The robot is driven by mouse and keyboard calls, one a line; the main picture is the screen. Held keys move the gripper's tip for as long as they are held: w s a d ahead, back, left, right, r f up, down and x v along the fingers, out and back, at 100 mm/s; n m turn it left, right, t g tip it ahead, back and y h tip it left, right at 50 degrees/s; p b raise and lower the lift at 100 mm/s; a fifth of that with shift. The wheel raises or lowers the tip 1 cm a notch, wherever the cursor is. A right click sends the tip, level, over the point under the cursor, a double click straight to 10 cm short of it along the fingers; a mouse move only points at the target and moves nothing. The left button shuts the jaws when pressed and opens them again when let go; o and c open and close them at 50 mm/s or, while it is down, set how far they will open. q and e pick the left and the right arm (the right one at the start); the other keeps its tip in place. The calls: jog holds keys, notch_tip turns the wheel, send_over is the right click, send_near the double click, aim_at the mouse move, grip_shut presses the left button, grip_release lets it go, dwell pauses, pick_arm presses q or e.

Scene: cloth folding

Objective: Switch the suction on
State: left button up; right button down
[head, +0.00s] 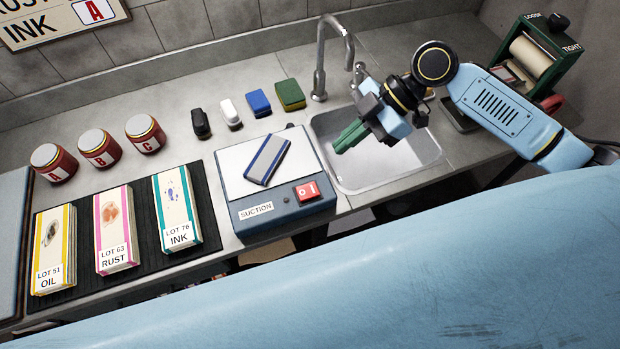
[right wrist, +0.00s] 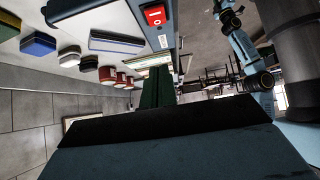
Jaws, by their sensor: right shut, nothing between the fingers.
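The blue-grey suction box (head: 240,213), labelled SUCTION, stands at the counter's front edge. Its red rocker switch (head: 308,190) is at the front right of its top; I cannot tell which way it is tipped. The switch also shows at the top of the right wrist view (right wrist: 155,15). A blue and grey folded cloth or pad (head: 267,160) lies on the box's pale top plate. My right gripper (head: 338,148) hangs over the sink, right of and behind the switch and apart from it. Its green fingers (right wrist: 157,90) are shut and empty. My left gripper is not seen.
The sink (head: 400,165) with a tall faucet (head: 320,60) is right of the box. A black rack (head: 145,252) with OIL, RUST and INK stacks and several red jars (head: 98,147) are left. Small black, white, blue and green blocks (head: 290,94) stand behind the box.

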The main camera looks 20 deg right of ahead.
jog(key=p, duration=0.1)
send_over(297, 193)
jog(key=d, duration=0.3)
notch_tip(297, 193, down, 6)
jog(key=shift+d+f, duration=0.15)
jog(key=shift+f, duration=0.1)
jog(key=f, duration=0.3)
jog(key=shift+a+f+p, duration=0.2)
jog(key=shift+f+p, duration=0.05)
jog(key=shift+p, duration=0.05)
jog(key=shift+f, duration=0.5)
